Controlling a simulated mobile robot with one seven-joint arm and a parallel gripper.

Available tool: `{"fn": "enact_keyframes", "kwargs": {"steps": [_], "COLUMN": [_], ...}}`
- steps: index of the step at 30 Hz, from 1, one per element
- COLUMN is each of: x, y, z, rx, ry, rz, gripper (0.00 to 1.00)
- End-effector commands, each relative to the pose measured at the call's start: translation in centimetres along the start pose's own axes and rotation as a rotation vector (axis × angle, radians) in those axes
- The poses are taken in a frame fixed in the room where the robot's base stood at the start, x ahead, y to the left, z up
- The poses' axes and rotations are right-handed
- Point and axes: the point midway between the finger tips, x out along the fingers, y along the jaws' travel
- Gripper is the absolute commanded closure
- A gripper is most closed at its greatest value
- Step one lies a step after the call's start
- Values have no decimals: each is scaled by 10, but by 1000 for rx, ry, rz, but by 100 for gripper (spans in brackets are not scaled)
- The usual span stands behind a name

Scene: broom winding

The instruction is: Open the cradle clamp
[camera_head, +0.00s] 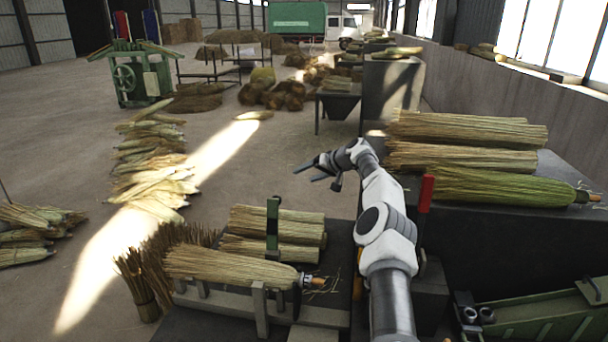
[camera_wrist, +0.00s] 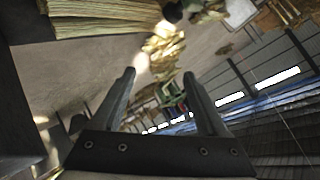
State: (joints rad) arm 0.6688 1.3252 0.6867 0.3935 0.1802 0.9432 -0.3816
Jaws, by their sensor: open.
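A straw bundle (camera_head: 225,267) lies across a grey cradle (camera_head: 305,312) at the bottom centre, between short upright posts. A dark green upright bracket (camera_head: 273,224) stands behind it by more straw bundles; it looks like the clamp, but I cannot tell whether it is open or shut. My gripper (camera_head: 309,173) is above and beyond the cradle, pointing left, apart from everything. In the wrist view its two fingers (camera_wrist: 158,76) stand apart with nothing between them. The cradle and bracket cannot be made out in the wrist view.
A red upright handle (camera_head: 426,193) stands right of my arm. Straw bundles (camera_head: 463,158) lie on a dark bench (camera_head: 480,235) at the right. A green machine (camera_head: 143,78) stands far left. Loose bundles (camera_head: 152,165) lie on the floor. The floor left of my gripper is mostly free.

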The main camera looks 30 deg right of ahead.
Motion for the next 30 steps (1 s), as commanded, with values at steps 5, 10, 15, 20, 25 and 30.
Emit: {"fn": "enact_keyframes", "kwargs": {"steps": [5,10,15,20,25,30], "x": [-13,-22,-32,-35,-35,-35], "y": [0,3,5,6,6,6], "z": [-8,-13,-18,-20,-19,-19], "rx": [0,1,1,1,0,0], "ry": [0,0,0,0,0,0], "rz": [0,1,1,0,0,0], "gripper": [24,24,24,24,24,24]}}
